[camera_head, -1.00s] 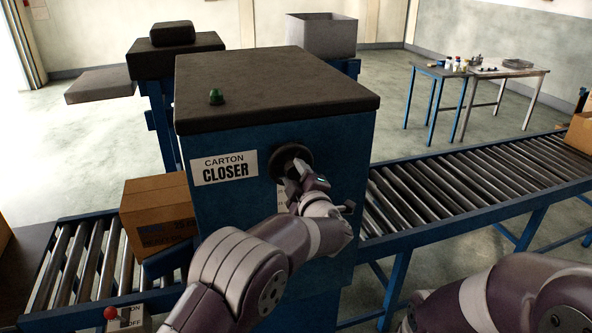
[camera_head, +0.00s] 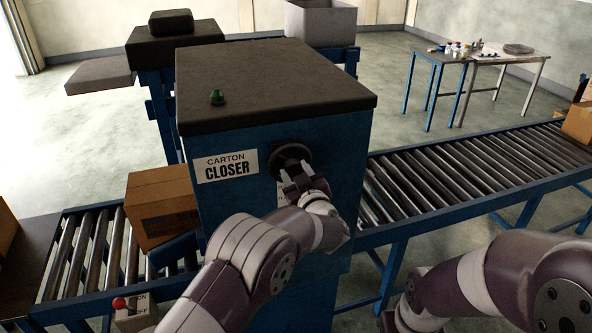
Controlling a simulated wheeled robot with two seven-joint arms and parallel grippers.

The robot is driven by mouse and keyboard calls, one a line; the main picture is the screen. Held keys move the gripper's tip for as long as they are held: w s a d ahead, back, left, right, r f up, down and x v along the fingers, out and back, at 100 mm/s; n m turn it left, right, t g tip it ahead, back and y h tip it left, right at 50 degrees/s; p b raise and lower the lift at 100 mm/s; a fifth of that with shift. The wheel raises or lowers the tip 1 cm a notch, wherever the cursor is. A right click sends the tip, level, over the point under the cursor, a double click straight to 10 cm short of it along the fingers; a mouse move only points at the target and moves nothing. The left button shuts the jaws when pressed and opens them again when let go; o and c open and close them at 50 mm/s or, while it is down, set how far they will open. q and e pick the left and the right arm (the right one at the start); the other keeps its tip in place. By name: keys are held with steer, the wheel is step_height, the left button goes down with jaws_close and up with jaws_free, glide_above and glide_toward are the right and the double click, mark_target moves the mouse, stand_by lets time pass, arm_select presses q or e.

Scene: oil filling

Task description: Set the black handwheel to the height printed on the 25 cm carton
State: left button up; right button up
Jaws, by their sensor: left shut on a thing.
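The black handwheel (camera_head: 291,156) is on the front of the blue carton closer (camera_head: 228,215), right of its label. My left gripper (camera_head: 297,176) is at the wheel's lower part, its two fingers pointing up, shut on it. The gripper and wrist hide part of a pale plate below the wheel, and no height reading is legible. A brown carton (camera_head: 160,196) with dark print stands on the rollers left of the closer; its print is too small to read surely. My right arm shows at lower right, its gripper out of view.
A roller conveyor (camera_head: 455,170) runs out to the right, with another carton (camera_head: 578,122) at its far end. A red-knobbed ON/OFF switch (camera_head: 119,303) is at lower left. A green lamp (camera_head: 217,97) is on the closer's top. Tables with small items stand behind.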

arm_select(q)
steer(key=shift+f+m, duration=0.25)
steer(key=shift+m, duration=0.15)
steer(key=o, duration=1.1)
steer(key=shift+c, duration=0.2)
steer(key=shift+r, duration=0.1)
steer(key=shift+s+d, duration=0.1)
steer(key=shift+s, duration=0.05)
steer(key=b+v, duration=0.4)
steer(key=v, duration=0.8)
steer(key=shift+s, duration=0.2)
steer(key=shift+d, duration=0.1)
